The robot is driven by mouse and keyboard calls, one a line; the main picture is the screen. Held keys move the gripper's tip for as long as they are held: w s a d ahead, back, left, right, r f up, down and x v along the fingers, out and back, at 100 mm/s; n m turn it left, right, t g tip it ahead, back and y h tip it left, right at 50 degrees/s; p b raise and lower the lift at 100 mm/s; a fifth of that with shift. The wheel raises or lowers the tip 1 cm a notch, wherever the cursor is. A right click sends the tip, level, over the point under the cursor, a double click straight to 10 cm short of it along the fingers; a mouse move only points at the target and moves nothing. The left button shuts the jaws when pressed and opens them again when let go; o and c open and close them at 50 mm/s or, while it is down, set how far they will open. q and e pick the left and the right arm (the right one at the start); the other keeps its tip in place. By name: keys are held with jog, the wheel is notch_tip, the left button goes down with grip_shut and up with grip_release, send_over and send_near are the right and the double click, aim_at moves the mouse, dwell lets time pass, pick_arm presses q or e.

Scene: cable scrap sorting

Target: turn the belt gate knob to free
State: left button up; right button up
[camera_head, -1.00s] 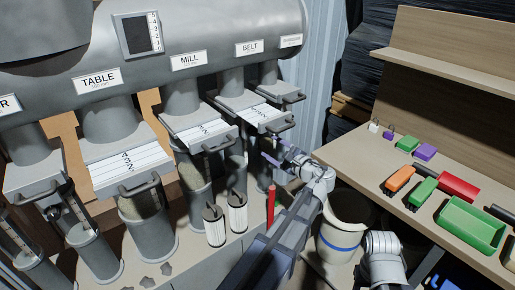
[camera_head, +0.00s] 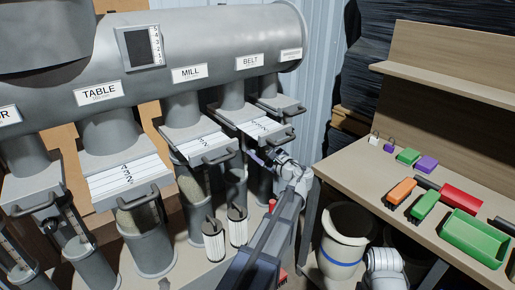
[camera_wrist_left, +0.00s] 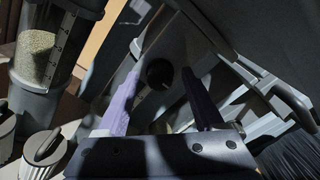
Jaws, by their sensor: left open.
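The belt gate (camera_head: 266,131) is a grey slide housing with a white numbered scale and a front handle, below the BELT label (camera_head: 249,62). In the left wrist view a dark round knob (camera_wrist_left: 159,74) sits on a grey plate; it appears to be the belt gate knob, and its setting cannot be read. My left gripper (camera_head: 257,157) is just under the front of the belt gate. In the wrist view its purple fingers (camera_wrist_left: 160,82) are open, one on each side of the knob, with gaps visible. The knob is hidden in the head view. My right gripper is out of view.
The mill gate (camera_head: 200,143) stands to the left. Two ribbed filter-like canisters (camera_head: 213,245) stand below. A white bucket with a blue band (camera_head: 342,250) and a workbench (camera_head: 350,175) with coloured tools and a green tray (camera_head: 473,237) are on the right.

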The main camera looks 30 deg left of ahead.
pick_arm(q)
grip_shut()
dwell(0.6)
